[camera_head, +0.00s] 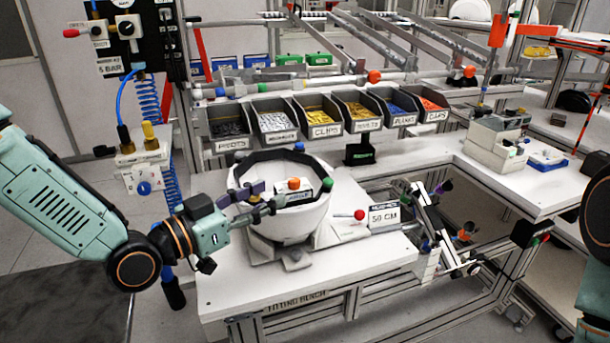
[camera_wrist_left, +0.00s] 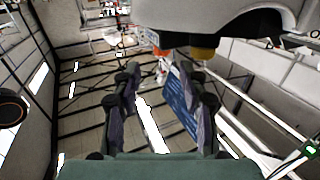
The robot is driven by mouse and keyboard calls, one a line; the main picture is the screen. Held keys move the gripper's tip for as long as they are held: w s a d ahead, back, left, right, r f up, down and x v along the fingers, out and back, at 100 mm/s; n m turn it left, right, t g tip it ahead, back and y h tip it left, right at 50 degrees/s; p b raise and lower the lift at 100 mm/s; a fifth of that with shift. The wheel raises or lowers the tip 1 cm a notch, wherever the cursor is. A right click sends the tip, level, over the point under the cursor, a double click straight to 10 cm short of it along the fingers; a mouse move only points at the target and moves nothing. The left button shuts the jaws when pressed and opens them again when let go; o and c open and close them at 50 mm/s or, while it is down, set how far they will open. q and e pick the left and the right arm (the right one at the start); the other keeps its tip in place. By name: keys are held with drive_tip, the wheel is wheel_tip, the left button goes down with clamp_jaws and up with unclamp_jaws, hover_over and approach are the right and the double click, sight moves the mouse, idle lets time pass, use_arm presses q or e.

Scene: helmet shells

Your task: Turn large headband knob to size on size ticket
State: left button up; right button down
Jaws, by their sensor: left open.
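A white helmet shell (camera_head: 290,220) with a dark rim sits on a stand on the fitting bench. My left gripper (camera_head: 266,198) is open at the shell's near left side, and contact is unclear. In the left wrist view the open fingers (camera_wrist_left: 164,100) have a gap between them, below the shell (camera_wrist_left: 215,20). A yellow-and-dark knob (camera_wrist_left: 202,52) shows beyond them. The size ticket (camera_head: 384,217) reads 50 CM. My right gripper is out of view.
Labelled parts bins (camera_head: 325,115) line the back. A jointed fixture with coloured knobs (camera_head: 437,230) is right of the bench. The bench front (camera_head: 290,287) is clear.

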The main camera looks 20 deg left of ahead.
sight(292, 182)
use_arm(q)
drive_tip(key=shift+w+d, duration=0.25)
drive_tip(key=shift+w, duration=0.25)
drive_tip(key=shift+w+d+b, duration=0.3)
drive_tip(key=shift+w+d, duration=0.15)
drive_tip(key=shift+w+d+f, duration=0.1)
drive_tip(key=shift+w+d, duration=0.15)
drive_tip(key=shift+w, duration=0.35)
drive_tip(key=shift+w+d+f, duration=0.1)
drive_tip(key=shift+w+d, duration=0.1)
drive_tip(key=shift+w, duration=0.4)
drive_tip(key=shift+w+d+r, duration=0.25)
drive_tip(key=shift+w+d, duration=0.6)
drive_tip(key=shift+w, duration=0.1)
drive_tip(key=shift+w+f, duration=0.1)
drive_tip(key=shift+w, duration=0.25)
drive_tip(key=shift+c, duration=0.3)
